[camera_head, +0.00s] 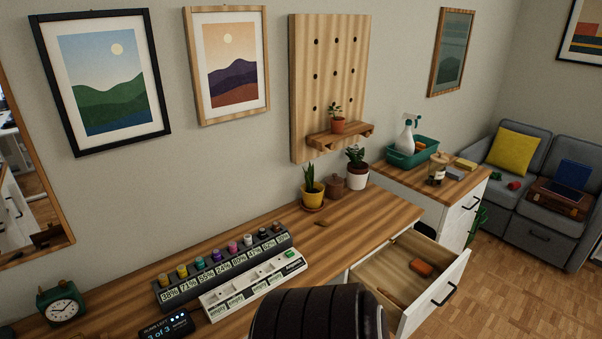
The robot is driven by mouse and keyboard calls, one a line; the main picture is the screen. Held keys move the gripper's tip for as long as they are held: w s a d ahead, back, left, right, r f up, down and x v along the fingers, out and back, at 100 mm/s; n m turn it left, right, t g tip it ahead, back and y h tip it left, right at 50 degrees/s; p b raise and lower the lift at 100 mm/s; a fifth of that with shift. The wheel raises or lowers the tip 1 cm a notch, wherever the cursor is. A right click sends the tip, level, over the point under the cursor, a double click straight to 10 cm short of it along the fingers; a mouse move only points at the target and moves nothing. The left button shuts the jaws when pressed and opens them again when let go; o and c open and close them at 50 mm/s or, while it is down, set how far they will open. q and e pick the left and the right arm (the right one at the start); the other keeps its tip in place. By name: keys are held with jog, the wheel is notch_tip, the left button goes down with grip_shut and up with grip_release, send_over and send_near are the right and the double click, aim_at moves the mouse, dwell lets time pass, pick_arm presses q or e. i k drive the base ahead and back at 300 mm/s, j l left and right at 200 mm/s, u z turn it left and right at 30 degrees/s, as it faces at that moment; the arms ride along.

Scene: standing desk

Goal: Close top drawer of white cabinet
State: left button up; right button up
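An open drawer (455,284) with a white front and a black bar handle (443,293) sticks out at the right end of the wooden desk (375,216), just below its top. Its wooden inside shows, with an orange block-like thing (421,267) and a thin brown stick (391,298) in it. A second white cabinet (462,219) with a wooden top and dark handles stands beyond it; its drawer fronts look shut. A dark ribbed rounded part, likely of my arm, covers the bottom middle and hides some of the desk edge. Neither gripper shows.
On the desk are a labelled rack (222,262) with several coloured caps, a white tray (254,286), a green clock (62,303) and potted plants (313,188). A grey sofa (547,205) stands at the right. The wooden floor (516,288) right of the drawer is clear.

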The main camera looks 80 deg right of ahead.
aim_at(388, 268)
jog(key=z, duration=3.65)
